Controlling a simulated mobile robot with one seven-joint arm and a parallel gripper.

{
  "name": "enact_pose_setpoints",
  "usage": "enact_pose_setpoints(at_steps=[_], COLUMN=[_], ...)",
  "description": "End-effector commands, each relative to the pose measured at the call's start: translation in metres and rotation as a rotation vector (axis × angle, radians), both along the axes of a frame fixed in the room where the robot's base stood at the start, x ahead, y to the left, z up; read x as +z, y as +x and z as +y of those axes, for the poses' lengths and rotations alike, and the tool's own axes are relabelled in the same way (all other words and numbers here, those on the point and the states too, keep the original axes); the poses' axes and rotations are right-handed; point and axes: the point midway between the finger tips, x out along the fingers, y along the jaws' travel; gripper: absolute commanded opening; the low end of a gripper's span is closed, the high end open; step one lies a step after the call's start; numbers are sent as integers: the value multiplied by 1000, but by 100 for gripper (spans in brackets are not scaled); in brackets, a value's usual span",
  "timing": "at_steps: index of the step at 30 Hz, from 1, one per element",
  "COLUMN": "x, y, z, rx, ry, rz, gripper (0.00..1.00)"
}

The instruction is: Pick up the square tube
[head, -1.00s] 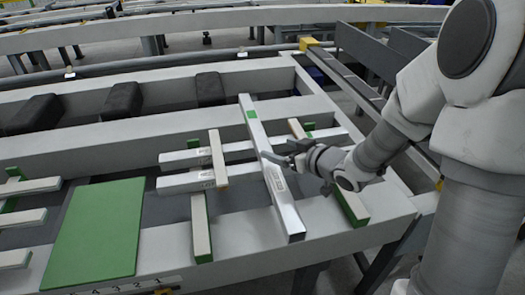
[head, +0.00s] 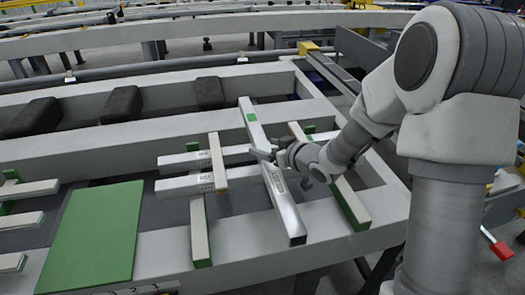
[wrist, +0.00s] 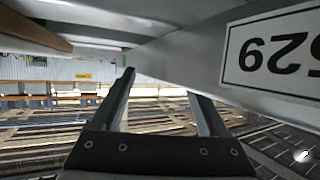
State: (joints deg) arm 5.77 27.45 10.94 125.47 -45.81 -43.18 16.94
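The square tube (head: 279,200) is a long silver bar with a green patch near its far end and a printed label. It lies across other bars on the table, its near end towards the front edge. My gripper (head: 259,154) is beside and partly over the tube's middle in the head view. In the wrist view, my gripper (wrist: 161,85) has its two fingers apart with only background between them. The tube (wrist: 190,50) fills the upper right there, its label upside down, close to the fingers. Whether they touch is unclear.
Two pale bars (head: 186,184) lie under the tube. A shorter beige bar (head: 217,160) crosses them on the left. Another green-sided bar (head: 350,204) lies to the right. A green board (head: 92,232) lies at left. Dark blocks (head: 121,103) stand at the back.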

Motion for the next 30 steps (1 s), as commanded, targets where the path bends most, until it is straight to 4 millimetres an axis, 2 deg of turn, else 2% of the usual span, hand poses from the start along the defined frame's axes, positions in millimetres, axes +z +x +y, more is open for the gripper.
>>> enact_pose_setpoints(at_steps=[1,9,12,30], x=[0,-1,-2,3], y=[0,0,0,-1], z=[-1,-1,-2,-2], rx=[-2,-2,-2,-4], ry=[-1,-2,-3,-4], rz=[0,2,4,6], gripper=[63,15,0,0])
